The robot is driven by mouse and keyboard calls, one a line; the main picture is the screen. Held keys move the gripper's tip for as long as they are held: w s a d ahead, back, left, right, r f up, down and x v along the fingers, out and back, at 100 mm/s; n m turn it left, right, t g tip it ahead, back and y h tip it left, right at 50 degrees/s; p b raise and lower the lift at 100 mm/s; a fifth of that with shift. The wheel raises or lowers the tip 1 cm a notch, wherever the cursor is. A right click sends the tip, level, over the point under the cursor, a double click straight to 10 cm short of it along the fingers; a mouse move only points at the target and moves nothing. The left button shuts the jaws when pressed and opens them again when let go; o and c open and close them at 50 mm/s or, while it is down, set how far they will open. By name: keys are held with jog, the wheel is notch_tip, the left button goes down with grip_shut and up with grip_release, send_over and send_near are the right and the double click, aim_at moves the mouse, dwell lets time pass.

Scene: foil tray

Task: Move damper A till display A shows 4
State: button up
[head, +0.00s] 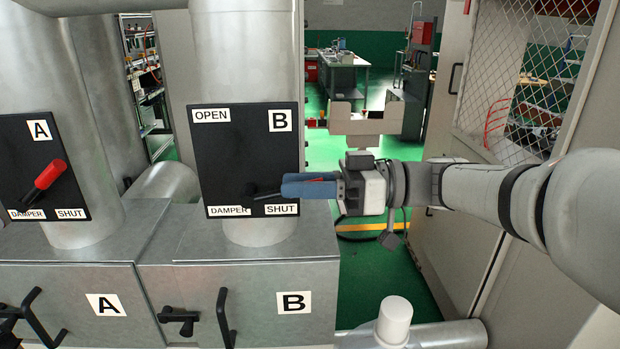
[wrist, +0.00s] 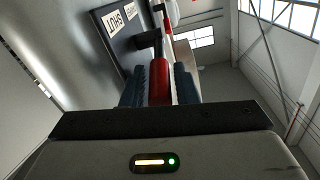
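Damper A's red handle (head: 48,174) sits on a black plate (head: 22,190) marked A, tilted up to the right between the DAMPER and SHUT labels. My gripper (head: 300,186) is away from it, at damper B's plate (head: 235,150). Its blue fingers lie along damper B's handle, which points right from its black pivot (head: 252,189), just above the SHUT label. In the wrist view the red handle of damper B (wrist: 159,82) fills the gap between the fingers, which appear closed on it. The fingers hide most of it in the head view. I see no display A.
Metal boxes marked A (head: 60,290) and B (head: 250,285) with black handles stand below the ducts. A white-capped post (head: 395,318) and pipe are at the front right. A mesh-fronted cabinet (head: 520,80) stands right.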

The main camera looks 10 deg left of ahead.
grip_shut()
dwell(0.3)
jog(key=shift+s, duration=0.1)
